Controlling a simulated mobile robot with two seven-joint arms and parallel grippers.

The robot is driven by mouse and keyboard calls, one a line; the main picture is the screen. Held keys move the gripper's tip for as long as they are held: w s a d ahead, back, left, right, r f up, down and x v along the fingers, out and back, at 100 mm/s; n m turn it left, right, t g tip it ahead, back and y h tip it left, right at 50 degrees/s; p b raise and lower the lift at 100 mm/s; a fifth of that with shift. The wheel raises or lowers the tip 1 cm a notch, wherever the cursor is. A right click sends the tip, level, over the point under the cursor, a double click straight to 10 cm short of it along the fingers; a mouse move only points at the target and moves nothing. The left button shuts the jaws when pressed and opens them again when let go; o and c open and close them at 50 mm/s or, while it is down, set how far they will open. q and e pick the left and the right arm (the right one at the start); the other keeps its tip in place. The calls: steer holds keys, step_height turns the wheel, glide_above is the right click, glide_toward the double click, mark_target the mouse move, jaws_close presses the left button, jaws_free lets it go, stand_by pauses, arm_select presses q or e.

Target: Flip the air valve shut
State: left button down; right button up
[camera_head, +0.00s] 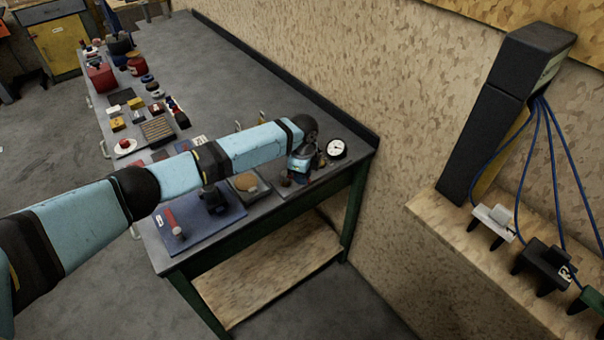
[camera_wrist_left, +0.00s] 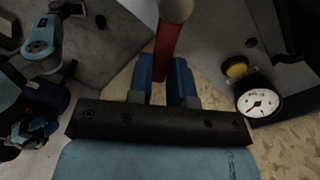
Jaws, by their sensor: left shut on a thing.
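The air valve's red lever (camera_wrist_left: 168,46) has a pale rounded end and shows between the fingers in the left wrist view. My left gripper (camera_wrist_left: 163,68) is shut on this lever, one blue finger on each side. In the head view my left gripper (camera_head: 299,168) is at the far right end of the bench, beside a round white gauge (camera_head: 336,148). In the head view my arm and wrist hide most of the valve. My right gripper is not in view.
The long grey bench (camera_head: 214,52) carries several small parts, a red container (camera_head: 101,77) and a blue board (camera_head: 192,232) with tools. A chipboard wall stands close behind the bench. A wooden ledge (camera_head: 455,235) with a dark box (camera_head: 507,105) and blue cables is at the right.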

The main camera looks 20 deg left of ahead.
arm_select(q)
steer(key=s+m, duration=0.1)
steer(key=m, duration=0.1)
steer(key=s+m+p, duration=0.1)
steer(key=m, duration=0.1)
steer(key=s+a+m+p, duration=0.1)
steer(key=m, duration=0.1)
steer(key=shift+m, duration=0.3)
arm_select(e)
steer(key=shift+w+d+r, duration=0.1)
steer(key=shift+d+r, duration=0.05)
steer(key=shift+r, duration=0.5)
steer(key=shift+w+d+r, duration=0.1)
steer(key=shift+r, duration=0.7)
arm_select(q)
steer(key=c, duration=1)
jaws_free()
steer(key=shift+a, duration=0.1)
steer(key=shift+c, duration=0.2)
steer(key=shift+r, duration=0.1)
step_height(320, 180, up, 14)
steer(key=b, duration=0.1)
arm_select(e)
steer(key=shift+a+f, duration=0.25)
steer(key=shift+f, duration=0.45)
